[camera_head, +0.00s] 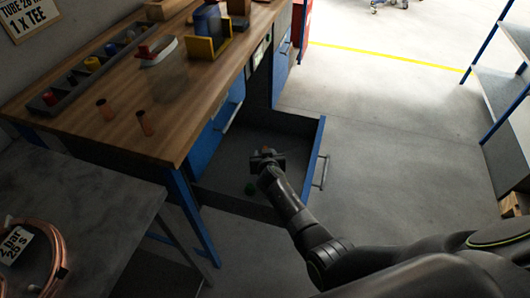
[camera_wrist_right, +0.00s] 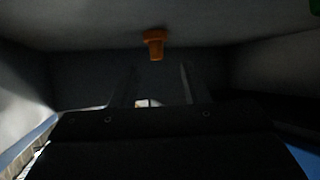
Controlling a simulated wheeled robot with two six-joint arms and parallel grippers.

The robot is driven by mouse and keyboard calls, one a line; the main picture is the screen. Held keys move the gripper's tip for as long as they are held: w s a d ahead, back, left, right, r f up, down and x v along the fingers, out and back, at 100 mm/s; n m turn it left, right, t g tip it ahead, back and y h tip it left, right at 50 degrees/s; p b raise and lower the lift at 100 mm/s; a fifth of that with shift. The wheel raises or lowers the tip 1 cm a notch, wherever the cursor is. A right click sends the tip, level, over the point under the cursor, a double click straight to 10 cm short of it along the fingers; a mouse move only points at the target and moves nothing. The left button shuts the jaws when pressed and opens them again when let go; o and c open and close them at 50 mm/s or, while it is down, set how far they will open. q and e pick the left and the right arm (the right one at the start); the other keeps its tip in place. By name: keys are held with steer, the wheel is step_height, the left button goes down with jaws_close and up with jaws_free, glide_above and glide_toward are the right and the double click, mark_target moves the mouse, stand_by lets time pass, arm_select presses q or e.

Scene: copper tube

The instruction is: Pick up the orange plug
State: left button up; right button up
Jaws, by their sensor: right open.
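The orange plug (camera_wrist_right: 154,42) stands out against the grey drawer interior in the right wrist view, just beyond my fingertips and roughly centred between them. My right gripper (camera_wrist_right: 158,84) is open, with its two dark fingers apart and nothing between them. In the head view my right gripper (camera_head: 266,157) reaches down into the open drawer (camera_head: 225,176). A small orange-brown spot shows at the gripper there, too small to tell clearly. The plug and the fingers look apart. My left gripper is not in view.
A green object (camera_head: 250,189) lies in the drawer near my right gripper. The drawer's blue front (camera_head: 318,160) and side walls surround the arm. The wooden workbench (camera_head: 165,100) with copper pieces and a parts tray (camera_head: 85,78) stands above left. Open floor lies right.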

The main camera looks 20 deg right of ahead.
steer(key=shift+d+b+x, duration=0.2)
steer(key=shift+b+x, duration=0.5)
steer(key=shift+x, duration=1.25)
steer(key=shift+r, duration=0.1)
jaws_close()
